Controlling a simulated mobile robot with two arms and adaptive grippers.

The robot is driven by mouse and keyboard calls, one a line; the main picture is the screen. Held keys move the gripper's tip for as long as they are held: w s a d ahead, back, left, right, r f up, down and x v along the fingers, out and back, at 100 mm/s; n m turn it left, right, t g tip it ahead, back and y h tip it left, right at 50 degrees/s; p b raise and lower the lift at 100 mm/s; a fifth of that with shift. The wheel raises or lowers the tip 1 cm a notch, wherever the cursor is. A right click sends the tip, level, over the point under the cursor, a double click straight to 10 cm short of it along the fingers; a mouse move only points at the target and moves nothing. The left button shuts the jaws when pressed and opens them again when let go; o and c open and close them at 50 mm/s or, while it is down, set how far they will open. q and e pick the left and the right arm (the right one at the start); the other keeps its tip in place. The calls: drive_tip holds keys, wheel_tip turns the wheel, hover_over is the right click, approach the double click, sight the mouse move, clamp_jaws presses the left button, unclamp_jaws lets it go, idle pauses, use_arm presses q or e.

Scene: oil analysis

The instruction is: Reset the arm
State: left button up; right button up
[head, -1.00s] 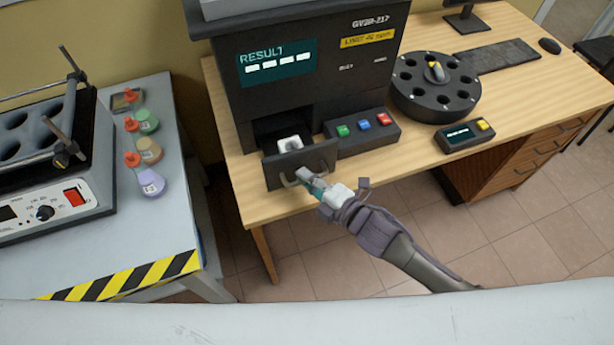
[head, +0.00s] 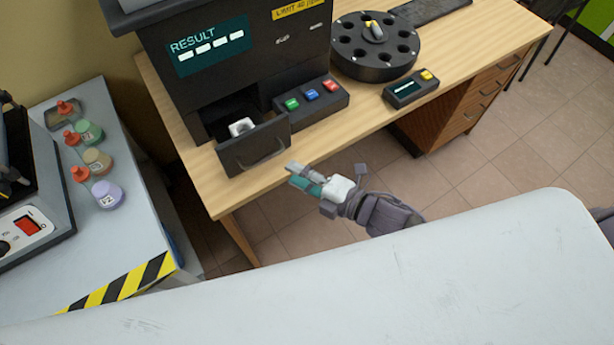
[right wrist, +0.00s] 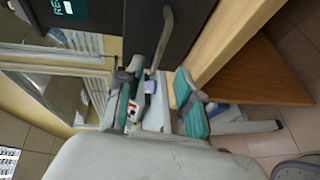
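My right gripper (head: 304,178) is in front of the dark analyser (head: 235,70), past the desk's front edge over the floor. In the right wrist view its two teal-padded fingers (right wrist: 160,105) stand apart with nothing held between them. The analyser's drawer (head: 232,157) is pulled out, with a small white piece (head: 241,127) inside. The drawer handle (head: 264,155) is clear of the fingers, a short way to their left in the head view. It also shows ahead of the fingers in the wrist view (right wrist: 166,35). My left gripper is not in view.
A button box (head: 312,96) and a round black carousel (head: 375,60) stand on the wooden desk (head: 350,130). A small display box (head: 411,89) is to the right. Several capped bottles (head: 108,194) stand on the left table (head: 140,235). Tiled floor lies below the gripper.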

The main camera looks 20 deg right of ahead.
drive_tip(key=shift+v, duration=1.2)
drive_tip(key=w+d+f+m+h, duration=0.1)
drive_tip(key=d+f+m+h, duration=0.2)
drive_tip(key=f, duration=0.5)
drive_tip(key=w+d+f+m+h, duration=0.1)
drive_tip(key=d+f+m+h, duration=0.1)
drive_tip(key=d+f+m, duration=0.4)
drive_tip(key=s+d+f+m+g+h, duration=0.2)
drive_tip(key=s+d+f, duration=0.15)
drive_tip(key=f, duration=0.55)
drive_tip(key=s+d+f+m+g+h, duration=0.2)
drive_tip(key=s+f+m, duration=0.15)
drive_tip(key=f, duration=0.45)
drive_tip(key=s+f+m+g, duration=0.2)
drive_tip(key=s+f, duration=0.3)
drive_tip(key=s, duration=0.3)
drive_tip(key=s+f+m+g+h, duration=0.1)
drive_tip(key=s+f+m+g, duration=0.1)
drive_tip(key=s, duration=0.7)
drive_tip(key=s+f+m+g, duration=0.3)
drive_tip(key=s+f+m, duration=0.1)
drive_tip(key=s+f, duration=0.3)
drive_tip(key=shift+s+a+f, duration=0.2)
drive_tip(key=shift+s+f, duration=0.1)
drive_tip(key=shift+s, duration=0.65)
